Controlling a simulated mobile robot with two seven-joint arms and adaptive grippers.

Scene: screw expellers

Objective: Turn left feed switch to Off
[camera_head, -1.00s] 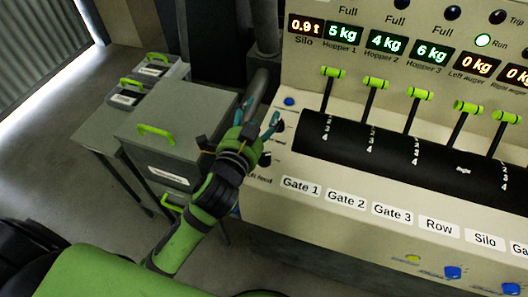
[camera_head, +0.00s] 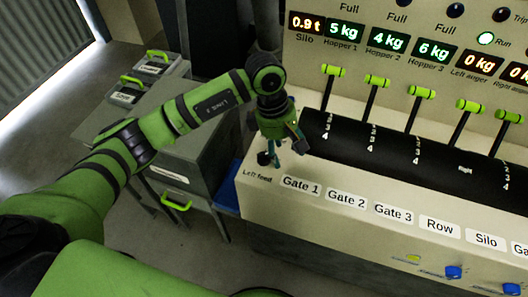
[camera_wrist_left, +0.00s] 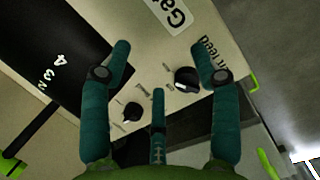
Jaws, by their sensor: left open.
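The left feed switch is a black rotary knob (camera_wrist_left: 186,78) on the cream panel, beside the partly covered "Left feed" label in the left wrist view. Its small position marks are too blurred to read. My left gripper (camera_head: 284,154) points down over the panel's left end, just above the "Left feed" label (camera_head: 257,175). In the left wrist view its teal fingers (camera_wrist_left: 162,50) are spread and empty, with the knob between them, close to the right finger. In the head view the gripper largely hides the knob area. My right gripper is out of view.
A second, smaller knob (camera_wrist_left: 132,112) sits nearby on the panel. Lever handles (camera_head: 333,70) rise from the black curved cover (camera_head: 390,150) to the right. Grey drawer cabinets (camera_head: 185,150) stand left of the machine, beneath my left arm.

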